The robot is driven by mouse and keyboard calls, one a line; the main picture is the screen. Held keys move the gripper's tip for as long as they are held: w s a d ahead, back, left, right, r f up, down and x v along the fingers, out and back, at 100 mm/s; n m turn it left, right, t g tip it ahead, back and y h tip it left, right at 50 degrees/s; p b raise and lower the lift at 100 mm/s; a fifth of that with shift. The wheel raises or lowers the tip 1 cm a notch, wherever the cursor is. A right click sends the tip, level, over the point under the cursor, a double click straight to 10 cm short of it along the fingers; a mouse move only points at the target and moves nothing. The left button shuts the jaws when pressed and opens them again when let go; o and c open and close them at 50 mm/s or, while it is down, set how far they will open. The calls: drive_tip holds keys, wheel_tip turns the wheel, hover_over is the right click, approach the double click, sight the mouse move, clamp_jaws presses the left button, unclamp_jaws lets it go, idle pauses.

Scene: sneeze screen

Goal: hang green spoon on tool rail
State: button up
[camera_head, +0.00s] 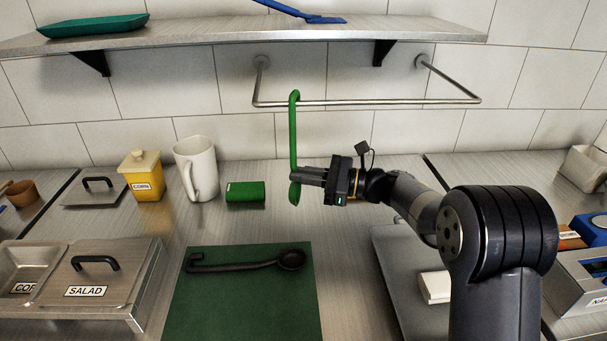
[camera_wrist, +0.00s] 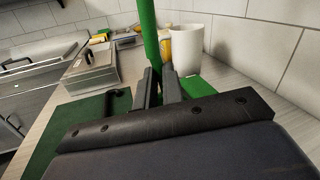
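The green spoon (camera_head: 293,135) is upright in the head view, its hooked top at the level of the metal tool rail (camera_head: 370,102) near the rail's left end. The hook appears to be over the bar, but I cannot tell whether it bears on it. My gripper (camera_head: 297,177) is at the spoon's lower handle, just above its bowl. In the wrist view the green handle (camera_wrist: 149,35) rises between the two fingers of my gripper (camera_wrist: 158,78), which look closed around it. The spoon's bowl is partly hidden by the fingers in the head view.
A black spoon (camera_head: 245,263) lies on a green mat (camera_head: 240,310). A white pitcher (camera_head: 197,168), a yellow corn container (camera_head: 144,178) and a green block (camera_head: 245,191) stand behind. A shelf (camera_head: 250,37) runs above the rail. Lidded salad pans (camera_head: 98,275) stand at left.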

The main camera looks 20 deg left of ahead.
drive_tip(key=o, duration=0.5)
drive_tip(key=b+v, duration=0.1)
drive_tip(key=v, duration=0.9)
drive_tip(key=shift+d, duration=0.4)
drive_tip(key=shift+r+p+x, duration=0.4)
drive_tip(key=shift+x, duration=1.4)
drive_tip(key=shift+r+p+x, duration=0.35)
drive_tip(key=shift+r+x, duration=0.1)
drive_tip(key=shift+x, duration=1.35)
drive_tip(key=shift+r+p+x, duration=0.4)
drive_tip(key=shift+x, duration=1.4)
drive_tip(key=shift+d, duration=0.15)
